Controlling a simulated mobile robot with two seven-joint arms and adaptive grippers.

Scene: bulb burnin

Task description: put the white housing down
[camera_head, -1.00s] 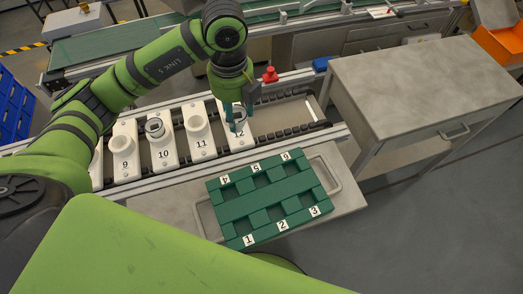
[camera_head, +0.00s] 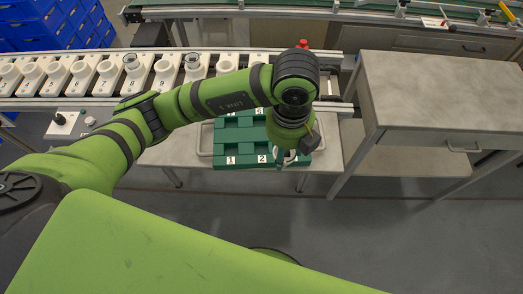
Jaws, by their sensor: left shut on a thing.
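The green tray (camera_head: 217,140) with numbered compartments lies on a metal shelf in front of the conveyor. The labels 1 and 2 show at its near edge. My left gripper (camera_head: 288,158) points down over the tray's near right corner, where compartment 3 is. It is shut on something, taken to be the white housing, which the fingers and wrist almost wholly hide. I cannot tell whether the housing touches the tray. My arm also covers part of the tray's far side. My right gripper is not in view.
A conveyor carries a row of white numbered carriers (camera_head: 107,75), some with glass-like or metal pieces in them. A grey metal table (camera_head: 440,90) stands to the right of the tray. A red knob (camera_head: 303,44) sits behind my wrist. Blue crates (camera_head: 50,25) are stacked at the back left.

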